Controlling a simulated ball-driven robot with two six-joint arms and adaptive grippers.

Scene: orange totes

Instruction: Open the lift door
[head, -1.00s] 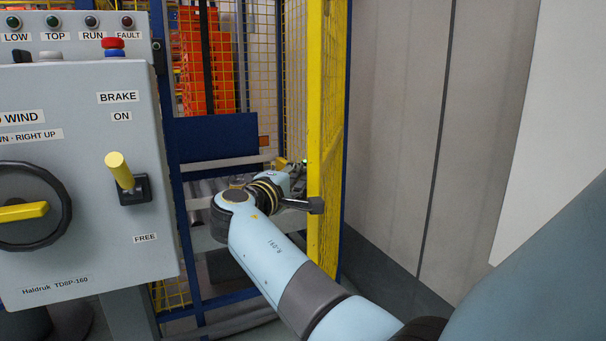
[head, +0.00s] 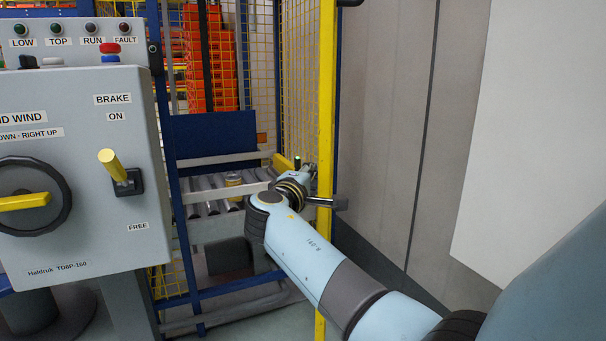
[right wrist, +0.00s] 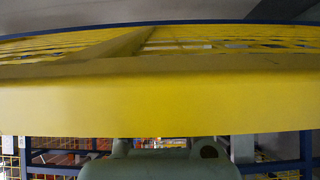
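The lift door (head: 326,90) is a yellow-framed mesh panel, seen nearly edge-on in the head view and standing out from the blue lift frame, with the opening at its left. My right gripper (head: 309,170) is at the door's yellow edge, mostly hidden by my wrist. In the right wrist view a broad yellow bar of the door (right wrist: 160,105) crosses the picture, close to the gripper's grey-green body (right wrist: 160,165). The fingers do not show clearly, so I cannot tell whether they grip it. My left gripper is out of view.
A grey control box (head: 80,180) with a brake lever (head: 113,165) and a crank wheel (head: 30,205) stands at the left. A grey wall (head: 385,140) is at the right.

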